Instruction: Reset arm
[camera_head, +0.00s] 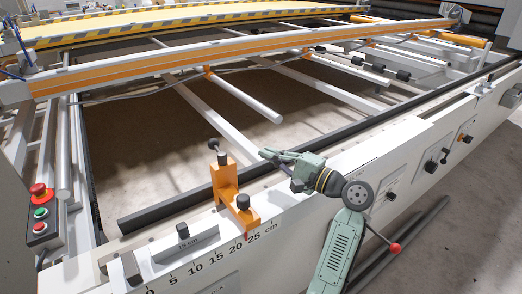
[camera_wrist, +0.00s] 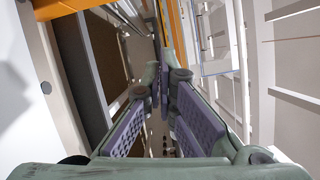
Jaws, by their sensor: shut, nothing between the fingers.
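My gripper (camera_head: 268,154) is at the end of my green arm, over the front rail of the gantry in the head view. Its fingers point left, toward the orange bracket. In the wrist view my gripper (camera_wrist: 160,85) shows its two purple-padded fingers brought together at the tips, with nothing between them. The orange bracket (camera_head: 226,178) with black knobs stands on the front rail, just left of my gripper and apart from it in the picture.
A control box (camera_head: 42,218) with red and green buttons is at the left. Rods cross the open frame. An orange-striped beam (camera_head: 240,55) spans behind.

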